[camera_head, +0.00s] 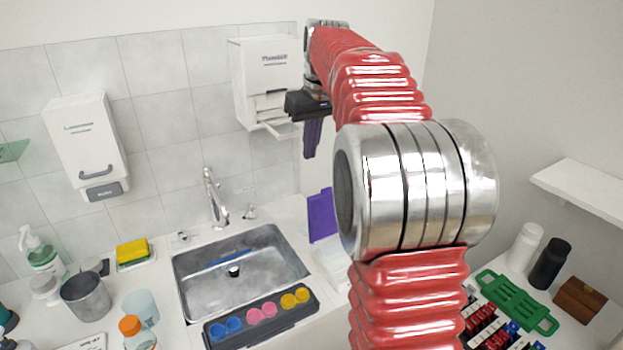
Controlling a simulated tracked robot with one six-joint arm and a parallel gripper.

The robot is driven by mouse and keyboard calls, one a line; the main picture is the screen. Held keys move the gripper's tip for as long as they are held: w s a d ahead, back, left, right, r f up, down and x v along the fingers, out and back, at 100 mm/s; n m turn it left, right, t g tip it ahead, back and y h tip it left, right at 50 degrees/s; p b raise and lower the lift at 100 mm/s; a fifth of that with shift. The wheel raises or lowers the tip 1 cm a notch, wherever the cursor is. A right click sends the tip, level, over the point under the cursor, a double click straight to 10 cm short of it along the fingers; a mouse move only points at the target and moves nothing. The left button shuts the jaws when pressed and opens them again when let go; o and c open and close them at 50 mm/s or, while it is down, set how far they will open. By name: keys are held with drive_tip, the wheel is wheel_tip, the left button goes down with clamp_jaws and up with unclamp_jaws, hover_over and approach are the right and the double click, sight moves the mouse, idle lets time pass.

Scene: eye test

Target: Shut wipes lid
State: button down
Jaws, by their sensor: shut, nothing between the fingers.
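A purple panel (322,215) stands upright right of the sink, at the back of a low white box (328,262). It looks like the raised lid of the wipes box. My arm hides the right part of the box, so I cannot see its whole top or any label. My gripper (309,154) points down with its dark purple fingers closed and empty. In the picture it is above the purple panel, apart from it, in front of the wall by the dispenser.
A white wall dispenser (268,85) hangs close left of my gripper. The steel sink (240,285) and faucet (214,195) lie left of the box. A dark tray with coloured cups (262,312) sits at the sink's front. A green rack (517,302) and bottles (549,264) stand right.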

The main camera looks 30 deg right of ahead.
drive_tip(key=d, duration=0.1)
drive_tip(key=w+d, duration=0.1)
drive_tip(key=d, duration=0.1)
drive_tip(key=shift+w+f, duration=0.15)
drive_tip(key=shift+f, duration=0.15)
drive_tip(key=shift+f, duration=0.15)
drive_tip(key=shift+s+a+f, duration=0.1)
drive_tip(key=shift+s+f, duration=0.2)
drive_tip(key=shift+f, duration=1.2)
drive_tip(key=shift+s+f, duration=0.25)
drive_tip(key=shift+f, duration=1.3)
drive_tip(key=shift+s+a+f, duration=0.1)
drive_tip(key=shift+s+f, duration=0.2)
drive_tip(key=shift+f, duration=1.2)
drive_tip(key=shift+d, duration=0.1)
